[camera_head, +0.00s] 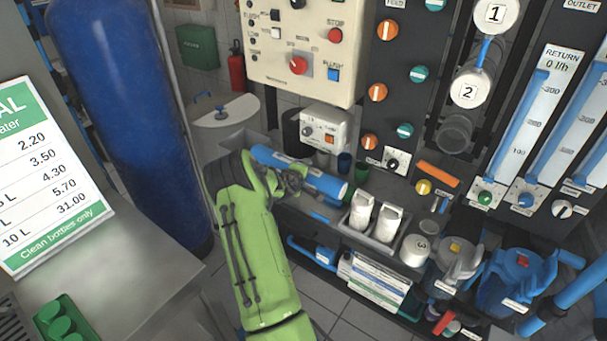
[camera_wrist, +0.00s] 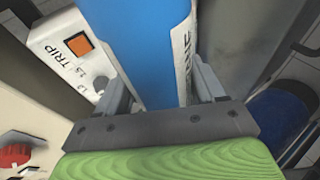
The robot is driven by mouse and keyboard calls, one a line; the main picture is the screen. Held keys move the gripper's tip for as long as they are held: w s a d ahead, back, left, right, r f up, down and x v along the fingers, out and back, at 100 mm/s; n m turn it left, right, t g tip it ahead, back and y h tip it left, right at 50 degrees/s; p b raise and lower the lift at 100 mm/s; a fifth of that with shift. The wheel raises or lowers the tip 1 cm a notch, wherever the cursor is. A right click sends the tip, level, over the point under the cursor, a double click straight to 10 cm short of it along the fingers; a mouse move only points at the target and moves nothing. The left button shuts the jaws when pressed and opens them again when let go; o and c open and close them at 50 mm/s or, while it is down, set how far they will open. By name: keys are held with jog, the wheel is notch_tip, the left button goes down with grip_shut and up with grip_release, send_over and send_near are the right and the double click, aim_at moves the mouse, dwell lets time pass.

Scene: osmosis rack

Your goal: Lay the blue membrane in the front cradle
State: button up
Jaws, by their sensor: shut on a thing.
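The blue membrane (camera_head: 326,184) is a long blue cylinder with a white label band. In the head view it lies across the picture, tilted down to the right, above a grey shelf. My gripper (camera_head: 291,178), at the end of the green arm, is shut around its middle. In the wrist view the membrane (camera_wrist: 145,45) runs between the two fingers of my gripper (camera_wrist: 160,88) and out of the top of the picture. I cannot make out the front cradle for certain; the arm and membrane cover part of the shelf.
A white trip box (camera_head: 326,128) is close behind the membrane. Two white cartridges (camera_head: 374,220) stand in a grey tray to its right. Dark cups (camera_head: 345,163) stand behind. A blue tank (camera_head: 125,110) is at left, and a grey counter (camera_head: 130,260) fills the lower left.

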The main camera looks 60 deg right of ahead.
jog(key=b, duration=0.6)
send_over(303, 205)
jog(key=d, duration=0.2)
jog(key=shift+w+a+f, duration=0.1)
jog(key=shift+w+f, duration=0.05)
jog(key=shift+f, duration=1.8)
jog(key=shift+w+a+f, duration=0.1)
jog(key=shift+f, duration=1.8)
jog(key=shift+s+a+f+b, duration=0.15)
jog(key=shift+a+f+b, duration=0.3)
jog(key=shift+f, duration=0.4)
jog(key=o, duration=1.2)
jog(key=shift+f, duration=0.1)
jog(key=shift+o, duration=0.5)
jog(key=shift+a, duration=0.3)
jog(key=shift+o, duration=0.4)
jog(key=r+p+v, duration=0.1)
jog(key=p+v, duration=0.1)
jog(key=v, duration=1.3)
jog(key=shift+r, duration=0.35)
jog(key=shift+d, duration=0.15)
